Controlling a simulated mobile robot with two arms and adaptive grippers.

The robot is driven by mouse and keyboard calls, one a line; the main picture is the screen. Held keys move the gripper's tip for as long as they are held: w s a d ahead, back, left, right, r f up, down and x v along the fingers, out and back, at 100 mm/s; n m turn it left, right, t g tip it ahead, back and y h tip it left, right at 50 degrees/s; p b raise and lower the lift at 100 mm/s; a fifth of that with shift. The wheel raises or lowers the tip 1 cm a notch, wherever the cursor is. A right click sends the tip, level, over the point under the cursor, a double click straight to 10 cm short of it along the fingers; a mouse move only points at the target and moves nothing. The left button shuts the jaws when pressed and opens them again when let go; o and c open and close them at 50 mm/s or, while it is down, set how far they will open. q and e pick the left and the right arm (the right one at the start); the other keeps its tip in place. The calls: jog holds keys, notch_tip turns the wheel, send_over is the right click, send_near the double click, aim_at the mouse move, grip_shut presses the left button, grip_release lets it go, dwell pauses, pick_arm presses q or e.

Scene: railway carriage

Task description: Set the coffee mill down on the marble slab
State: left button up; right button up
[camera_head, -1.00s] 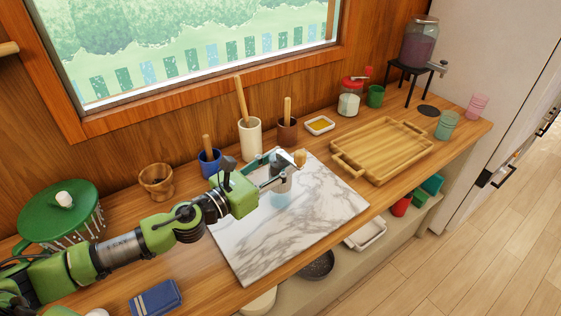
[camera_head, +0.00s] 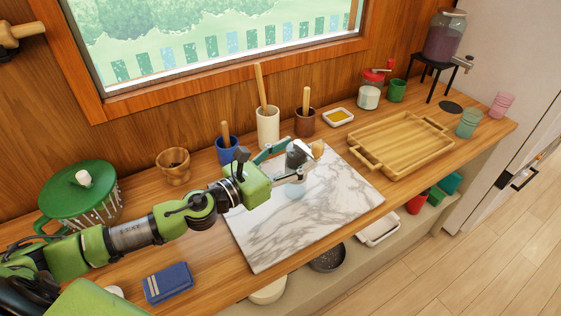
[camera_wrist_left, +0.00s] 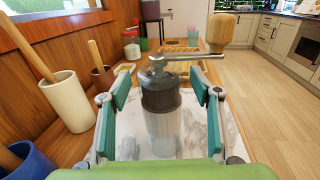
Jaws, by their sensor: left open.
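The coffee mill (camera_head: 296,187) has a dark grey upper part, a clear lower part and a crank with a wooden knob. It stands upright on the grey-veined white marble slab (camera_head: 320,220), near its back edge. In the left wrist view the mill (camera_wrist_left: 162,122) is between the teal fingers of my left gripper (camera_wrist_left: 160,92), which is open with a gap on both sides. In the head view the left gripper (camera_head: 291,165) reaches in from the left around the mill. My right gripper is not in view.
Behind the slab stand a blue cup (camera_head: 227,153), a cream crock (camera_head: 268,128) and a brown cup (camera_head: 305,123) with wooden handles in them. A wooden tray (camera_head: 364,163) lies to the right. A green pot (camera_head: 80,200) and blue cloth (camera_head: 168,283) are left. The slab's front is bare.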

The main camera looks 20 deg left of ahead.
pick_arm(q)
jog(key=shift+v, duration=2.9)
jog(key=shift+s+a, duration=0.3)
jog(key=shift+s, duration=0.25)
grip_shut()
jog(key=shift+r, duration=0.1)
